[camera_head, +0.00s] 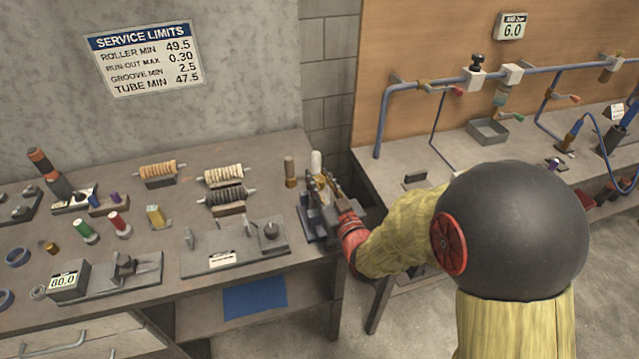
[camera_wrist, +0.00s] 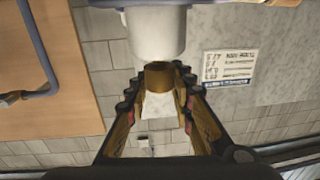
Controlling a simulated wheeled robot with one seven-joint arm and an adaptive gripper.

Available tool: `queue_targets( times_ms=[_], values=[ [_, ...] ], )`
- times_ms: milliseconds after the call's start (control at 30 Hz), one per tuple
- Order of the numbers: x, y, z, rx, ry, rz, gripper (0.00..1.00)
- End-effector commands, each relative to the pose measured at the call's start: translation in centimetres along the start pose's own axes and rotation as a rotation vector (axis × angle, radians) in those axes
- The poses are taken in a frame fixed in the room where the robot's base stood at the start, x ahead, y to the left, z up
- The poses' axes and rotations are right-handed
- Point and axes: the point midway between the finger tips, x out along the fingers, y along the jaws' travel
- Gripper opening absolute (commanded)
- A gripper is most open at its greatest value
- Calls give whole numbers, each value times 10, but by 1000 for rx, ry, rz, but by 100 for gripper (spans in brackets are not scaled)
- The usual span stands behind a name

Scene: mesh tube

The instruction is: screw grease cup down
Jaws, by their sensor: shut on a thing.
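A brass cup, which looks like the grease cup (camera_wrist: 159,75), sits between the fingertips of my gripper (camera_wrist: 160,88) in the wrist view. The fingers are shut on its sides. A white cylinder (camera_wrist: 157,35) stands just beyond the cup; I cannot tell whether the two touch. In the head view my gripper (camera_head: 328,187) is at the right end of the left bench, beside a dark metal fixture (camera_head: 312,222). The cup cannot be made out there, behind or between the fingers.
A brass-and-tan cylinder (camera_head: 290,172) and a white-topped cylinder (camera_head: 316,163) stand close to my gripper. Rollers (camera_head: 228,175), spools (camera_head: 119,222) and a grey plate fixture (camera_head: 235,250) lie left on the bench. Blue piping (camera_head: 430,85) runs along the right board.

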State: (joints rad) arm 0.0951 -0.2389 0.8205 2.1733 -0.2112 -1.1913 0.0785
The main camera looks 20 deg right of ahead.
Motion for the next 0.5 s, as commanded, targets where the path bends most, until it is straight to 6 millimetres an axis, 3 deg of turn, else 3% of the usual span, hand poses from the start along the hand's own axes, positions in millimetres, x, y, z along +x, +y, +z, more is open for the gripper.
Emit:
queue_targets(
  times_ms=[500],
  values=[
    [1, -4, 1, 1, -2, 382, 0]
  ],
)
